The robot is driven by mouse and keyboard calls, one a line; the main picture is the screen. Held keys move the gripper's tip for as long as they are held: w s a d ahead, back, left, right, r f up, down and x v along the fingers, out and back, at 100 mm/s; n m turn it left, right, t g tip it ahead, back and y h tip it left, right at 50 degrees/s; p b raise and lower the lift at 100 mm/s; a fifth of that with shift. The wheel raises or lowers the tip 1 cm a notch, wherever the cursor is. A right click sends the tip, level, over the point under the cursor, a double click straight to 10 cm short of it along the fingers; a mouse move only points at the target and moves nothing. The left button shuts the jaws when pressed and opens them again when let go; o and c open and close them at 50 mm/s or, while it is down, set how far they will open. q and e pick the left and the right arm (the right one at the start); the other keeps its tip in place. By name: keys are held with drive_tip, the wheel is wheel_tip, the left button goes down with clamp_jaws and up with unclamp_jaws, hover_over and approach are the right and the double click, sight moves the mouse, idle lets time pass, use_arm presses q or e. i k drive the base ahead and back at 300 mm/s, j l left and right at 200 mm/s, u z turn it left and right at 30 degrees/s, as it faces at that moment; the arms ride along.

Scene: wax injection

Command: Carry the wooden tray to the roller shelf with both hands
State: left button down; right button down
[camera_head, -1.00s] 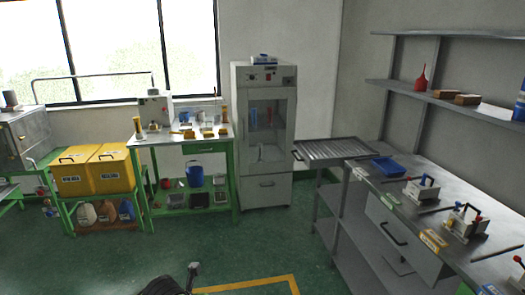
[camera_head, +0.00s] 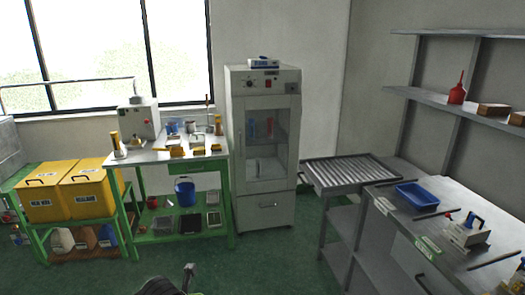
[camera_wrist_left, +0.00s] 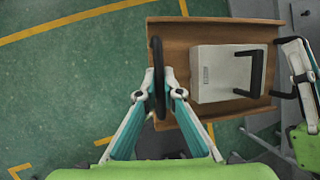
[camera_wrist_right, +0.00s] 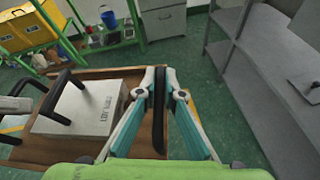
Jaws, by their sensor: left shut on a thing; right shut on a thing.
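The wooden tray (camera_wrist_left: 172,60) shows in the left wrist view and in the right wrist view (camera_wrist_right: 100,73), held above the green floor. A white box (camera_wrist_left: 224,73) with a black handle sits on it; the box also shows in the right wrist view (camera_wrist_right: 85,108). My left gripper (camera_wrist_left: 158,88) is shut on a black handle at one end of the tray. My right gripper (camera_wrist_right: 160,88) is shut on the black handle at the other end. The roller shelf (camera_head: 350,172) stands right of the cabinet in the head view, its roller top empty. The tray is not clearly visible there.
A grey workbench (camera_head: 455,195) with a blue bin (camera_head: 417,195) and clamp tools adjoins the roller shelf on the right. A grey glass-door cabinet (camera_head: 264,210) stands left of it. A green workbench (camera_head: 180,158) and yellow boxes (camera_head: 90,193) are further left. The floor ahead is clear.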

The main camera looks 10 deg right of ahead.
sight(342, 171)
drive_tip(key=i, duration=1.05)
drive_tip(key=i+j+z, duration=0.15)
drive_tip(key=i+z, duration=0.25)
drive_tip(key=i, duration=0.25)
